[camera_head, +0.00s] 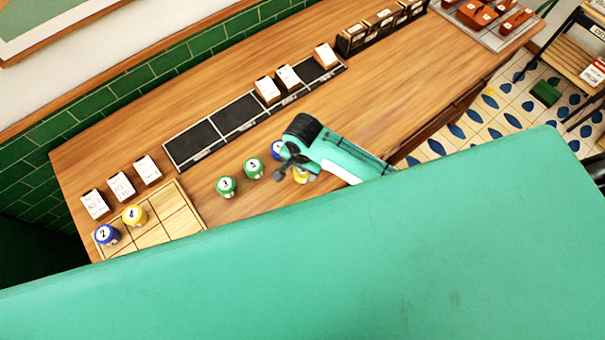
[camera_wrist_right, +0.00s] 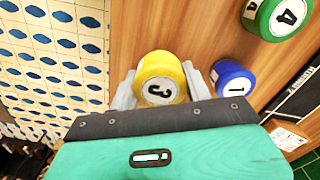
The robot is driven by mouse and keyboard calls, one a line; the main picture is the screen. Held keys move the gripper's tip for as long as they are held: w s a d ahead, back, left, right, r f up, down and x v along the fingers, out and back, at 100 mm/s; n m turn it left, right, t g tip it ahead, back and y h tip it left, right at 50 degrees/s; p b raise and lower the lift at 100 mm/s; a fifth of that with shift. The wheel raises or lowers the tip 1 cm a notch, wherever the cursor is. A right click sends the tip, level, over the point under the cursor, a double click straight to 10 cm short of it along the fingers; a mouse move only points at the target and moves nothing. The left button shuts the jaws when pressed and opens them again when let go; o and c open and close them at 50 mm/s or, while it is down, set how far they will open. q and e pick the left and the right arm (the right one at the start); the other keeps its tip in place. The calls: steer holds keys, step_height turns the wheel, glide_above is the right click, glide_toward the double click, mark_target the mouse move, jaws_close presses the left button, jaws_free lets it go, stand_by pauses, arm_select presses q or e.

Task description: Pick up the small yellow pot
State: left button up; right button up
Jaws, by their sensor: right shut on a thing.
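The small yellow pot (camera_wrist_right: 160,78) with a dark 3 on its white top sits between the two grey fingers of my right gripper (camera_wrist_right: 163,88) in the wrist view. The fingers are shut on its sides. In the head view my right gripper (camera_head: 292,172) is over the bench, and only part of the yellow pot (camera_head: 300,177) shows below it. I cannot tell whether the pot touches the bench. Another yellow pot (camera_head: 134,215), marked 4, stands at the wooden tray on the left. My left gripper is not in view.
A blue pot (camera_wrist_right: 232,80) marked 1 stands close beside the right finger. Green pots (camera_head: 226,186) (camera_head: 253,168) stand to its left in the head view. A divided wooden tray (camera_head: 187,226) holds a blue pot (camera_head: 107,234). Dark mats (camera_head: 240,115) with white cards lie behind.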

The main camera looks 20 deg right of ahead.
step_height(320, 180, up, 8)
steer(key=shift+r+b, duration=0.2)
steer(key=shift+b, duration=0.65)
step_height(320, 180, up, 8)
steer(key=p, duration=0.3)
steer(key=shift+f, duration=0.1)
steer(key=shift+a, duration=0.1)
